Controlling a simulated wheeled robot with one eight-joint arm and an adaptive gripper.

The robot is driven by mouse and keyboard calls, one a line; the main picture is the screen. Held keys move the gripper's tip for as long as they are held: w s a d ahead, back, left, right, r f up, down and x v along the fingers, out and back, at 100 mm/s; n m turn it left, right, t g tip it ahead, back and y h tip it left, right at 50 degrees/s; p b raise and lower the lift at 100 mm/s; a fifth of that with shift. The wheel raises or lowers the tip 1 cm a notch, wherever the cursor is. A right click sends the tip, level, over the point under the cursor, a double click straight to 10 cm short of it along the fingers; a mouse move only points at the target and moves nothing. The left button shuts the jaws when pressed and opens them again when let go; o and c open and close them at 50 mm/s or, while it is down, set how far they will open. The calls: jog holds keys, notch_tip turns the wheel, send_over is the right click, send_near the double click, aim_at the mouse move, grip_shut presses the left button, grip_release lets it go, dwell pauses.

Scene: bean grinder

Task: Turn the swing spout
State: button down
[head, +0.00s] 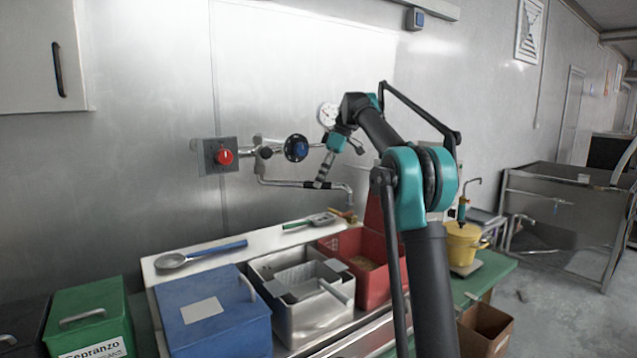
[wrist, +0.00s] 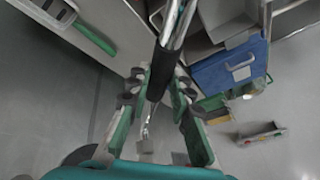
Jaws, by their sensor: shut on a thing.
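The swing spout (head: 285,183) is a chrome pipe that comes off the wall fitting and runs right to a downturned end. Part of it has a black sleeve. My gripper (head: 321,182) comes down from above and is shut on the sleeved part. In the wrist view the spout (wrist: 169,50) passes between the fingers of my gripper (wrist: 160,88), one on each side of the sleeve. The exact contact is small and partly hidden by the fingers.
A red knob (head: 225,156) and a dark blue valve wheel (head: 296,148) sit on the wall left of my gripper. Below stand a blue bin (head: 212,310), a steel basin (head: 297,318) and a red bin (head: 375,285). A scoop (head: 200,255) lies on the ledge.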

jog(key=shift+w+d+n, duration=0.1)
jog(key=shift+w+n, duration=0.2)
jog(key=shift+w, duration=0.25)
jog(key=c, duration=1.3)
grip_release()
jog(key=shift+c, duration=0.2)
jog(key=shift+r, duration=0.1)
jog(key=w+d+r, duration=0.1)
jog(key=w+d, duration=0.1)
jog(key=d, duration=0.4)
jog(key=w+d+r, duration=0.1)
jog(key=w+d, duration=0.1)
jog(key=d, duration=0.4)
jog(key=shift+d+r, duration=0.25)
